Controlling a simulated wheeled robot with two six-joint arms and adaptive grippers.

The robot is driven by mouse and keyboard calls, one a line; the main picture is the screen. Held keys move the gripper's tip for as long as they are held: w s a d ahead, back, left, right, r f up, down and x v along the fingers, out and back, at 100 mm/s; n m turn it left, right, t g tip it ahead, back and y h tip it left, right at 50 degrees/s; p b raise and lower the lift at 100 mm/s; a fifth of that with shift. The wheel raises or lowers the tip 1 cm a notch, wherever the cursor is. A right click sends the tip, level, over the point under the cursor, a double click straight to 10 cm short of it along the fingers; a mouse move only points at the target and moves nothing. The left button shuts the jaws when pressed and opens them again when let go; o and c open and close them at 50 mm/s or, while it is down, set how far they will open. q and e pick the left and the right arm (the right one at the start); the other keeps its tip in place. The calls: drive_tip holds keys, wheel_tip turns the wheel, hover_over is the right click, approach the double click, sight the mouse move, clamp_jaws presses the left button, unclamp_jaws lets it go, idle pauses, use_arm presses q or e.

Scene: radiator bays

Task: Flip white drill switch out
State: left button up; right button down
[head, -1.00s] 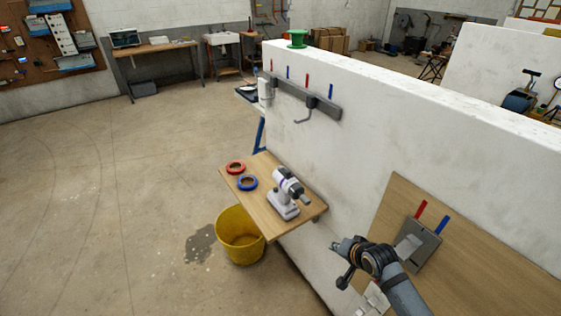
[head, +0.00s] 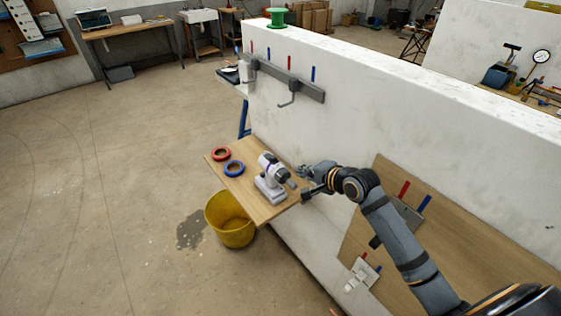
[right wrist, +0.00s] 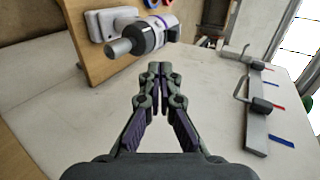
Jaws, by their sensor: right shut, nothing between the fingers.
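The white drill (head: 268,178) stands on a small wooden shelf (head: 222,182) fixed to the white wall. In the right wrist view the drill (right wrist: 145,36) lies at the top, its grey tip pointing left. I cannot make out its switch. My right gripper (head: 302,171) is close to the right of the drill, near the wall. In the right wrist view its fingers (right wrist: 153,70) are shut and empty, apart from the drill and below it in the picture. My left gripper is not in view.
A red ring (head: 221,153) and a blue ring (head: 234,169) lie on the shelf left of the drill. A yellow bucket (head: 229,222) stands below. A hook rail (head: 290,81) is on the wall above. A wooden panel (head: 440,240) leans at right.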

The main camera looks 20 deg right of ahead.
sight(275, 157)
drive_tip(key=x, duration=0.3)
drive_tip(key=r+p+x, duration=0.1)
drive_tip(key=x, duration=0.3)
drive_tip(key=w+p+x, duration=0.1)
drive_tip(key=x, duration=0.2)
drive_tip(key=shift+w+a+r, duration=0.1)
drive_tip(key=shift+w+a, duration=0.35)
drive_tip(key=shift+w, duration=0.15)
drive_tip(key=shift+w+a, duration=0.2)
drive_tip(key=shift+w, duration=0.4)
drive_tip(key=shift+w+a, duration=0.2)
drive_tip(key=shift+w, duration=0.4)
drive_tip(key=shift+w+a, duration=0.15)
drive_tip(key=shift+w, duration=0.3)
drive_tip(key=shift+s, duration=0.1)
